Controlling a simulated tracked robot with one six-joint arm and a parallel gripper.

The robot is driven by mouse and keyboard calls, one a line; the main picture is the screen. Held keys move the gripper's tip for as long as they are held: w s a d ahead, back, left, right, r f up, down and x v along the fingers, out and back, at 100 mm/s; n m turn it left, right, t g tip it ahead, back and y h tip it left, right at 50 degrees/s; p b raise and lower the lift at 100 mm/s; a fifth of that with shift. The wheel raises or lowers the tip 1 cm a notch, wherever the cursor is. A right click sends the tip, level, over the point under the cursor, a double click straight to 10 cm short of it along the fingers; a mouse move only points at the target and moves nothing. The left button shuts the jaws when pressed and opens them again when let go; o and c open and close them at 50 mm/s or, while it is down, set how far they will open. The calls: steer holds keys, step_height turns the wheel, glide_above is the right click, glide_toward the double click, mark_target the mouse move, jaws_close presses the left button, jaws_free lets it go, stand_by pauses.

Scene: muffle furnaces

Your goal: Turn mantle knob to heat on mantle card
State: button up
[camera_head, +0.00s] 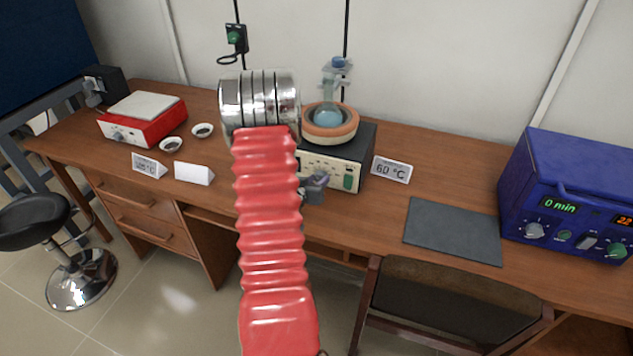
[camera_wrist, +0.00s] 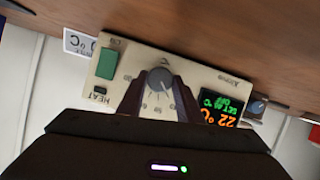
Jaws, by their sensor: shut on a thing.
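The heating mantle (camera_head: 357,142) is a dark box with a cream front panel and an orange-brown bowl holding a round flask (camera_head: 327,116). In the wrist view its panel (camera_wrist: 205,85) appears upside down. My gripper (camera_wrist: 158,97) is shut on the grey mantle knob (camera_wrist: 160,77), with a dark finger on each side. The panel display (camera_wrist: 219,110) shows 22 °C in orange and a smaller green set line, with OFF. A green switch (camera_wrist: 107,64) and a dark HEAT lamp (camera_wrist: 99,91) are on the panel. The mantle card (camera_head: 392,170) reads 60 °C. In the head view my gripper (camera_head: 314,188) is at the panel.
A red hotplate (camera_head: 142,125), two small dishes and two other cards stand left on the wooden bench (camera_head: 300,225). A grey mat (camera_head: 453,230) and a blue furnace (camera_head: 575,195) are at right. A chair (camera_head: 450,305) stands at the bench front.

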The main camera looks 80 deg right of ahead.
steer(key=m+t, duration=0.2)
steer(key=m, duration=0.1)
steer(key=shift+s+a+f+m+t, duration=0.1)
steer(key=shift+s+f+m+t, duration=0.05)
steer(key=shift+s+m+t, duration=0.2)
steer(key=m+t+h, duration=0.1)
steer(key=m+t, duration=0.2)
steer(key=m, duration=0.1)
steer(key=shift+s+f, duration=0.1)
steer(key=shift+f, duration=0.05)
stand_by(0.5)
steer(key=o, duration=1)
steer(key=shift+o, duration=0.2)
steer(key=v, duration=1.2)
steer(key=shift+f, duration=0.1)
